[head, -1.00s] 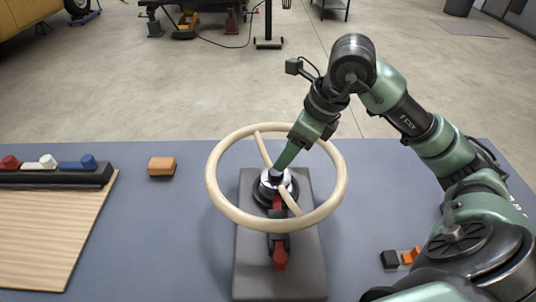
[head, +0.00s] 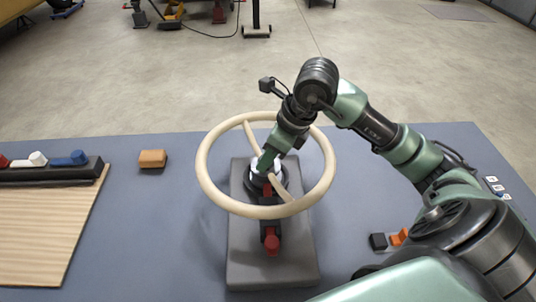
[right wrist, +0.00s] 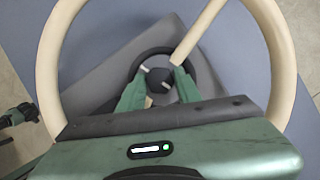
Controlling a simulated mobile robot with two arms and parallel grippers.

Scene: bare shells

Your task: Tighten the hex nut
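A cream steering wheel (head: 203,180) stands on a grey stand (head: 272,275), its hub near the stand's middle. My right gripper (head: 264,163) reaches down through the wheel to the hub. In the right wrist view the right gripper's (right wrist: 160,78) two green fingers are apart, one on each side of the dark hex nut (right wrist: 157,82) at the hub's centre. Whether they touch it cannot be told. In the head view the gripper hides the nut. My left gripper is not in view.
A red-tipped part (head: 271,243) sticks out below the hub. An orange block (head: 152,159), a dark rack (head: 60,174) with coloured pieces and a wooden board (head: 45,235) lie left. The blue-grey tabletop (head: 180,235) between is clear.

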